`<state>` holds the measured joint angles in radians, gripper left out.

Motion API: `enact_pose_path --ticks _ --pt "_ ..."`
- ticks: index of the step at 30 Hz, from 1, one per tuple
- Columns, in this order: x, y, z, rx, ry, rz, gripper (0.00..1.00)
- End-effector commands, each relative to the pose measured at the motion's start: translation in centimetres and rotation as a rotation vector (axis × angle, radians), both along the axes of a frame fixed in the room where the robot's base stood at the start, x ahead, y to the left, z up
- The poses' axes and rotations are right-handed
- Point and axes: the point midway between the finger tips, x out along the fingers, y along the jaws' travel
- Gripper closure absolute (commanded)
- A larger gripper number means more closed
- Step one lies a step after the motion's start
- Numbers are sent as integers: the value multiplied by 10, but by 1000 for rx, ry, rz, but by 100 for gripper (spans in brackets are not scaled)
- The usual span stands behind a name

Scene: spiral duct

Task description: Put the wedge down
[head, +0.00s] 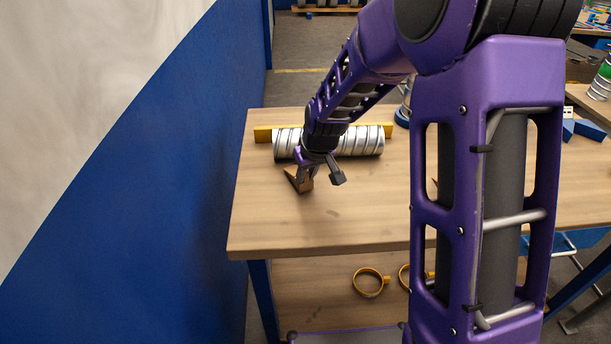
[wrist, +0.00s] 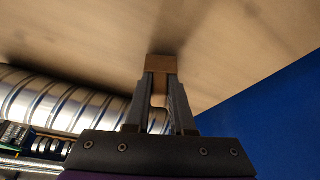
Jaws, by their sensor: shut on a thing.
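A brown wooden wedge (head: 296,180) is at the front left of the metal duct in the head view. My gripper (head: 307,174) is shut on it. In the wrist view the wedge (wrist: 161,64) shows between the two fingertips of my gripper (wrist: 161,84). The wedge is close to the wooden tabletop (head: 290,225); I cannot tell whether it touches it. My wrist hides part of the wedge in the head view.
A silver spiral duct (head: 365,142) lies across the table against a yellow bar (head: 263,134). It also shows in the wrist view (wrist: 60,104). A blue and white wall (head: 170,170) stands left of the table. Yellow rings (head: 369,283) lie on the lower shelf. The table's front left is clear.

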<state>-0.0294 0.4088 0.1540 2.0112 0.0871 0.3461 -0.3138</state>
Motion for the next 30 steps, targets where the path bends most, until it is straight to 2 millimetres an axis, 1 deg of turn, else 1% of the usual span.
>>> enact_pose_path --ticks 14,15,20,30 --pt "0 0 -11 0 0 0 100" --pt "0 0 -10 0 -1 0 73" --pt "0 0 -10 0 0 0 44" --pt "-1 0 -7 0 0 0 43"
